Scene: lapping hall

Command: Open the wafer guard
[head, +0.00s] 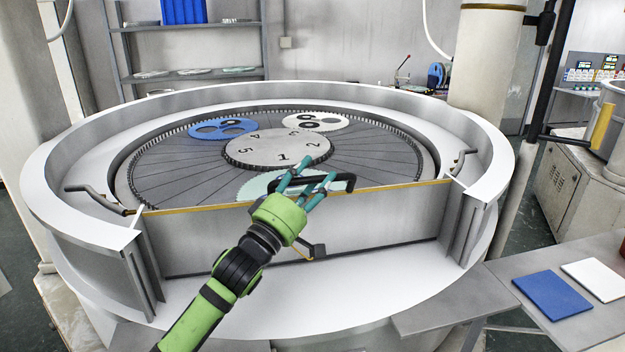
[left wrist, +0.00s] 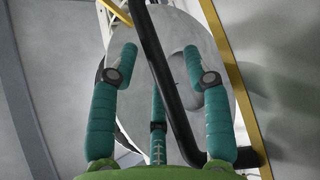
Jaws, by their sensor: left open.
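The wafer guard (head: 210,240) is an upright grey panel with a yellow top edge, spanning the gap at the front of the round white machine. A black bar handle (head: 340,178) shows at its top edge. My left gripper (head: 311,172), with teal fingers, is at this handle in the head view. In the left wrist view, the black handle (left wrist: 165,75) runs slantwise between the spread fingers of my left gripper (left wrist: 166,65), which is open. I cannot tell whether any finger touches it. The guard's yellow edge (left wrist: 234,80) runs along the right there. My right gripper is not in view.
Inside the machine, a blue disc (head: 222,128), a white disc (head: 316,121) and a pale green disc (head: 258,184) lie around a numbered hub (head: 276,149). Dark levers sit at the left (head: 97,198) and right (head: 461,160). A table (head: 490,295) with pads stands at right.

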